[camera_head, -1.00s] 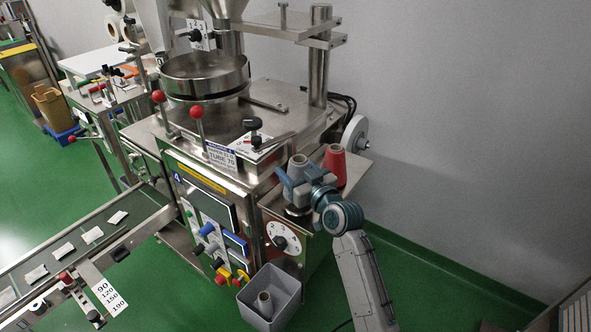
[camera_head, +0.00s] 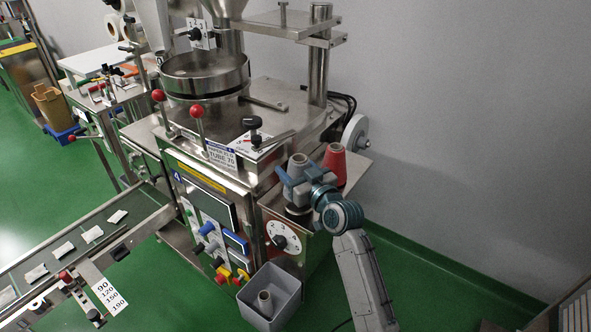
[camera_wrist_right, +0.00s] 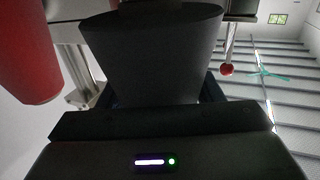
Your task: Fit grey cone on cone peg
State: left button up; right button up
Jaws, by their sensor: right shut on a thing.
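The grey cone (camera_head: 298,161) is held by my right gripper (camera_head: 295,180) over the small side shelf of the packing machine. In the right wrist view the grey cone (camera_wrist_right: 152,45) fills the space between the fingers, dark and close to the camera. My right gripper is shut on it. The cone peg is not visible; the gripper and cone hide the spot beneath. A dark round base (camera_head: 298,211) shows just below the gripper. My left gripper is not in view.
A red cone (camera_head: 334,163) stands close to the right of the held cone, and also shows in the right wrist view (camera_wrist_right: 28,55). A grey bin (camera_head: 270,298) on the floor holds another grey cone (camera_head: 265,303). The machine body (camera_head: 200,190) stands to the left.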

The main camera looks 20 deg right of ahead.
aim_at(296, 158)
jog(key=shift+r+p, duration=1.35)
jog(key=shift+r, duration=0.55)
dwell(0.6)
jog(key=shift+f+b, duration=2.3)
jog(key=shift+f, duration=0.2)
jog(key=o, duration=1.3)
jog(key=shift+c, duration=0.2)
jog(key=shift+s, duration=0.15)
